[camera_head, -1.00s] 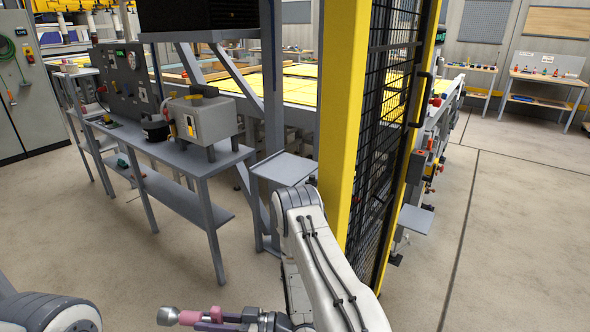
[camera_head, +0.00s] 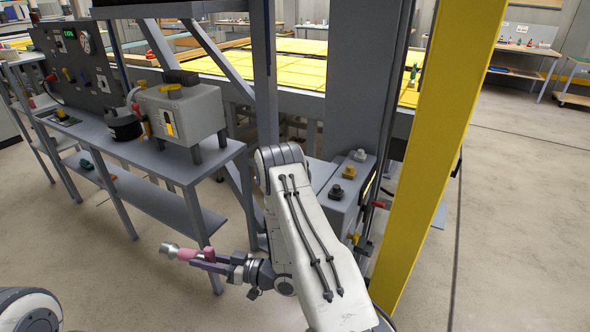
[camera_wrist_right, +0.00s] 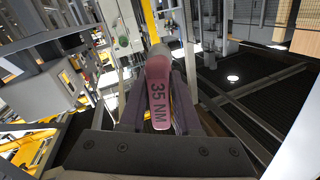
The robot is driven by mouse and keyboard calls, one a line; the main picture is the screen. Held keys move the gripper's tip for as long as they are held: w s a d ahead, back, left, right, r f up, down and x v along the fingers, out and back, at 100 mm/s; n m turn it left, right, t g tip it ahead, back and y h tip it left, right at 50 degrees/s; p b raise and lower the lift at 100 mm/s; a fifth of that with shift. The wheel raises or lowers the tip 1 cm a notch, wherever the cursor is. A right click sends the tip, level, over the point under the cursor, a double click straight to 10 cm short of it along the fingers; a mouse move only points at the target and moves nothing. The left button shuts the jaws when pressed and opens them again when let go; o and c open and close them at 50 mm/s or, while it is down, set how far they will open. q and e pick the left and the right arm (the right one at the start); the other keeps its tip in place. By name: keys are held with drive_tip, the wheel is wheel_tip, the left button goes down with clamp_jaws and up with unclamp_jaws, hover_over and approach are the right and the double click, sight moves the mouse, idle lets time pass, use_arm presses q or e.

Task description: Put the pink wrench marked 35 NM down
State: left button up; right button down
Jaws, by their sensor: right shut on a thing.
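The pink wrench (camera_head: 187,254) with a grey metal head is held in my right gripper (camera_head: 208,258), out over the floor at the lower middle of the head view. My right gripper is shut on it. In the right wrist view the wrench (camera_wrist_right: 159,95) lies between the two dark fingers, and its side reads 35 NM. It points away from the gripper, its head at the far end. My left arm shows only as a rounded link at the lower left; the left gripper is not in view.
A grey workbench (camera_head: 165,168) with a lower shelf stands left, bearing a grey box device (camera_head: 183,115) and a black round part (camera_head: 124,124). A yellow post (camera_head: 432,150) stands right of my arm. A control box with knobs (camera_head: 345,188) sits behind my arm. Open floor lies in front.

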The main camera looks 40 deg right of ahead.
drive_tip(key=w+d+r+m+t+h+p, duration=0.1)
drive_tip(key=w+d+r+m+h, duration=0.2)
drive_tip(key=d, duration=0.4)
drive_tip(key=w+d+r+m+t+h, duration=0.1)
drive_tip(key=d+r+t+h, duration=0.1)
drive_tip(key=d+r+h, duration=0.3)
drive_tip(key=w+d+r+m+t+h+p, duration=0.1)
drive_tip(key=w+d+r+m+h, duration=0.15)
drive_tip(key=d, duration=0.55)
drive_tip(key=s+d+r+m+g+h, duration=0.1)
drive_tip(key=s+d+r+m+h, duration=0.1)
drive_tip(key=d+r+h, duration=0.4)
drive_tip(key=s+d+r+m+g+h, duration=0.1)
drive_tip(key=s+d+r+m+h, duration=0.15)
drive_tip(key=d+r, duration=0.45)
drive_tip(key=f, duration=0.2)
drive_tip(key=d+f+p, duration=0.1)
drive_tip(key=f, duration=0.2)
drive_tip(key=d+f, duration=0.1)
drive_tip(key=f, duration=0.1)
drive_tip(key=shift+w+d+f+p, duration=0.15)
drive_tip(key=shift+w+d+p, duration=0.1)
drive_tip(key=shift+w+p, duration=0.1)
wheel_tip(320, 180, down, 4)
drive_tip(key=shift+f+p, duration=0.25)
drive_tip(key=shift+p, duration=0.05)
drive_tip(key=shift+f, duration=0.15)
